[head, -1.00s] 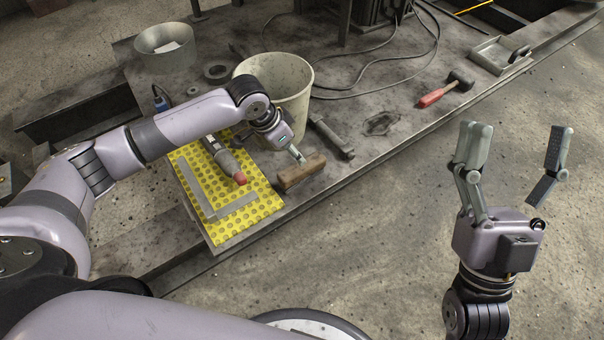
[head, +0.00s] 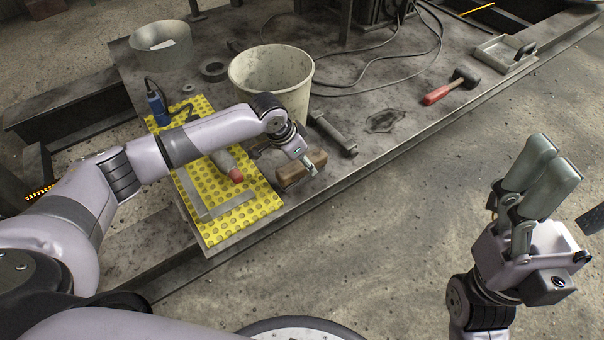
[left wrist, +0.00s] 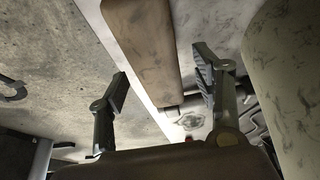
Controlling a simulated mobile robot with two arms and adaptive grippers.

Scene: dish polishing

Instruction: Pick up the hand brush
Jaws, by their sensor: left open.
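The hand brush (head: 290,174) is a brown wooden block near the front edge of the metal bench. My left gripper (head: 310,164) is over its right end in the head view and partly covers it. In the left wrist view the brush (left wrist: 146,45) comes down from the top, its near end between the two spread fingers of my left gripper (left wrist: 163,82). I see no finger clearly touching it. The bristles are hidden.
A pale bucket (head: 272,80) stands close behind my left gripper. A metal bar (head: 333,136) lies right of the brush. A yellow dotted mat (head: 232,215) with a metal square and a red-tipped tool lies left. A red-handled hammer (head: 450,87) is further right.

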